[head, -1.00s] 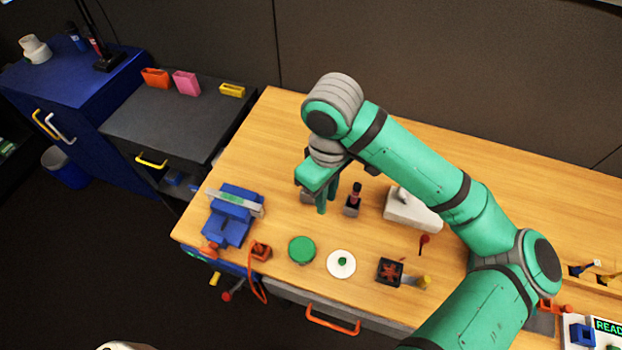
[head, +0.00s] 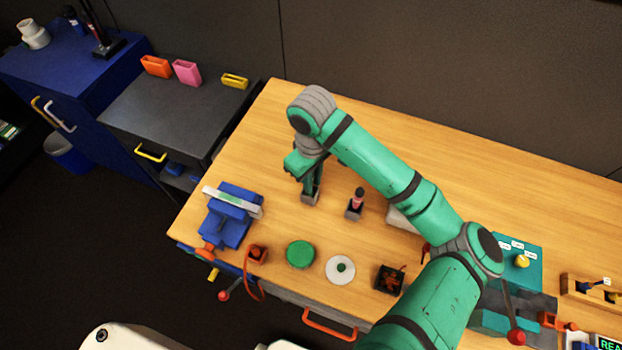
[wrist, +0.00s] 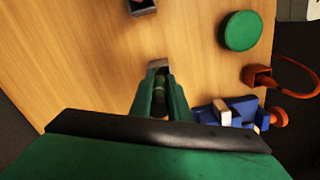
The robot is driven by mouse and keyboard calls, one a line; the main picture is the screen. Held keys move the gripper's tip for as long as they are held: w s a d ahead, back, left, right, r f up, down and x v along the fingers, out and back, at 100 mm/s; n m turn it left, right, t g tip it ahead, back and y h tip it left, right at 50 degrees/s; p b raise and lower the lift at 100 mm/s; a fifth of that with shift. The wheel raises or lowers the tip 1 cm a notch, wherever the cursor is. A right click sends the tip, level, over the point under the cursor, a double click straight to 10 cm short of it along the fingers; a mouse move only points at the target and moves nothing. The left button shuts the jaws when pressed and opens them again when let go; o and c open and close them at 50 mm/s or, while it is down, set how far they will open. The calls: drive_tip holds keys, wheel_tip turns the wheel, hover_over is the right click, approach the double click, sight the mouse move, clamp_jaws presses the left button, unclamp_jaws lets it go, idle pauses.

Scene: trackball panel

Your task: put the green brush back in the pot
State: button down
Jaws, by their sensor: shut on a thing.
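My gripper (head: 311,188) points down at the left small grey pot (head: 309,200), its fingertips at the pot's mouth. In the wrist view the fingers (wrist: 160,104) are shut on a slim greenish thing, the green brush (wrist: 160,84). Most of the brush is hidden by the fingers. The grey pot's rim (wrist: 158,64) shows just past the fingertips. I cannot tell how deep the brush's lower end is in the pot.
A second grey pot (head: 354,212) with a pink and dark brush stands close on the right. A blue vise (head: 230,222) is to the left. A green round lid (head: 300,254) and white disc (head: 340,270) lie in front. Bare wood lies behind the pots.

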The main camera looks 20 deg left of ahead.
drive_tip(key=shift+s+f, duration=0.15)
drive_tip(key=shift+f, duration=0.5)
drive_tip(key=shift+f, duration=0.1)
drive_tip(key=c, duration=1.7)
unclamp_jaws()
wheel_tip(320, 180, up, 12)
drive_tip(key=shift+r, duration=0.15)
